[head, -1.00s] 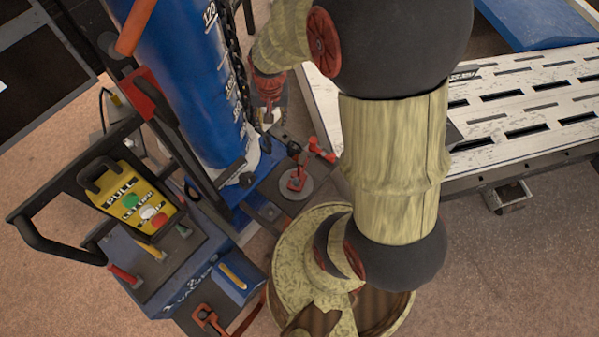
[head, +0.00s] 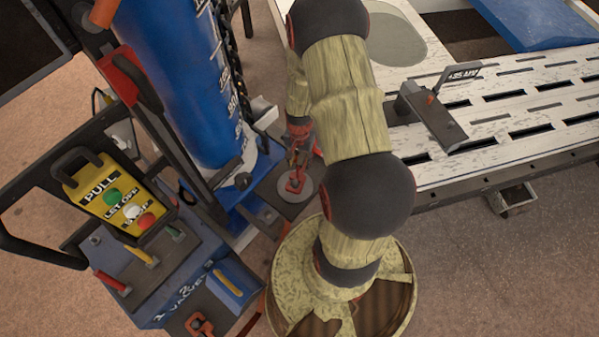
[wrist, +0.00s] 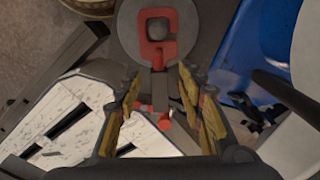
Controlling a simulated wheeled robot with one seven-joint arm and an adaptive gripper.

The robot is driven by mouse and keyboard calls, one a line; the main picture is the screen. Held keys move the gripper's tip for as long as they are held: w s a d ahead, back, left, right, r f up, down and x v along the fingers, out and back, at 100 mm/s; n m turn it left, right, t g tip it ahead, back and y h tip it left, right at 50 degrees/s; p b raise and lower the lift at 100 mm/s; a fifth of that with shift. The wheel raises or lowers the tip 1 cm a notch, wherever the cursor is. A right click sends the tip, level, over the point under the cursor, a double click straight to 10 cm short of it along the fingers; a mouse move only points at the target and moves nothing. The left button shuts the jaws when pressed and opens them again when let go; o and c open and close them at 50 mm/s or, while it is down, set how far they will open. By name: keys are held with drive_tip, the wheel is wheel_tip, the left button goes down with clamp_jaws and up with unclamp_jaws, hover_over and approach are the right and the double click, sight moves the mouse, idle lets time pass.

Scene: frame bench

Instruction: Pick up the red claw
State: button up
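A red claw-shaped piece (head: 295,181) lies on a round grey disc (head: 282,193) at the foot of the blue cylinder. It also shows at the top of the wrist view (wrist: 157,38), beyond my fingertips, with a dark bar running from it towards me. My gripper (head: 299,158) is just above and beside the disc. In the wrist view its two fingers (wrist: 160,95) stand apart with no grip on anything. A second small red part (wrist: 165,119) shows low between them, and I cannot tell its distance.
The blue cylinder (head: 180,75) stands close left of my gripper. A control box with a yellow button panel (head: 115,195) is at the left. A white slotted bench (head: 500,150) with a grey clamp block (head: 430,115) is at the right.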

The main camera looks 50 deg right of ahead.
sight(299, 175)
wheel_tip(299, 175, down, 4)
drive_tip(key=shift+s+a+r+b, duration=0.1)
drive_tip(key=shift+a+r+b, duration=0.05)
drive_tip(key=shift+b, duration=0.55)
drive_tip(key=shift+c, duration=1.4)
clamp_jaws()
